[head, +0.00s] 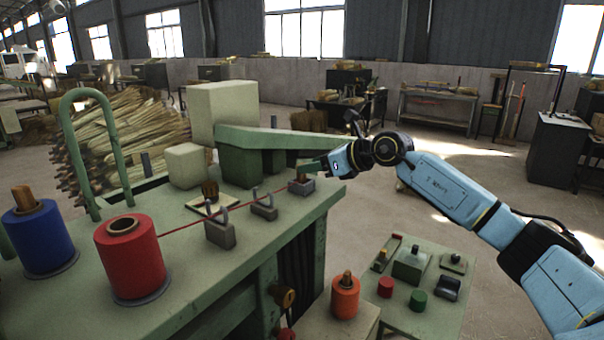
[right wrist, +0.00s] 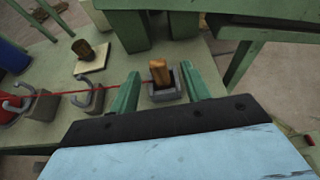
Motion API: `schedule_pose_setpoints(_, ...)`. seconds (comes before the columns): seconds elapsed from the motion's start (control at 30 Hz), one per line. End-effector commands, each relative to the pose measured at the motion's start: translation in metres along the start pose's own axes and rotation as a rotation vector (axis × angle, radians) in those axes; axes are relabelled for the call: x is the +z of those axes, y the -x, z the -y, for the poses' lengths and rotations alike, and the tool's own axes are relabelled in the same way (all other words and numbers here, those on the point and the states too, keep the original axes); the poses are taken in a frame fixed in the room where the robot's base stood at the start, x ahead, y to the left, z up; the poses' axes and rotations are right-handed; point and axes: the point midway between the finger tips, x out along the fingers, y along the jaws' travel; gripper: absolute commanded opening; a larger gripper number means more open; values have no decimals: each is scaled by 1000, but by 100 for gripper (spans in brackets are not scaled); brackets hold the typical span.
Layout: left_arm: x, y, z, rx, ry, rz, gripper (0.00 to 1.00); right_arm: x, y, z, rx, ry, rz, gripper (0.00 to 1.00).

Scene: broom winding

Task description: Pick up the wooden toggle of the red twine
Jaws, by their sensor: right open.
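The wooden toggle (right wrist: 158,71) of the red twine stands upright in a small grey holder (right wrist: 164,94) on the green bench. It also shows in the head view (head: 300,177), small and partly hidden at my fingertips. The red twine (head: 185,223) runs from the red spool (head: 132,262) past hooked grey guides to the toggle. My right gripper (right wrist: 160,74) is open, with its two green fingers on either side of the toggle and holder. A gap shows between each finger and the toggle. My left gripper is not in view.
Hooked guides (head: 219,234) stand left of the holder. A blue spool (head: 40,240) is at the far left of the bench. A green beam (head: 275,138) lies just behind the toggle. A side table (head: 440,300) with coloured buttons stands at the front right.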

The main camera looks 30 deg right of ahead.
Motion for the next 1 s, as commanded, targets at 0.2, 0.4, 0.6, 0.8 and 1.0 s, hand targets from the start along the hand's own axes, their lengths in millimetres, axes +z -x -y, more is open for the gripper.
schedule_pose_setpoints(0.2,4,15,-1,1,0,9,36,5,-31,-3,2,-3,2,47)
schedule_pose_setpoints(0.4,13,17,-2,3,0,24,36,3,-42,-2,0,0,1,47)
schedule_pose_setpoints(0.6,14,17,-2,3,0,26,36,3,-41,-2,0,1,1,43)
schedule_pose_setpoints(0.8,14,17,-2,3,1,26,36,3,-41,-2,0,0,1,17)
schedule_pose_setpoints(1.0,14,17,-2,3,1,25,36,3,-41,-2,0,0,1,0)
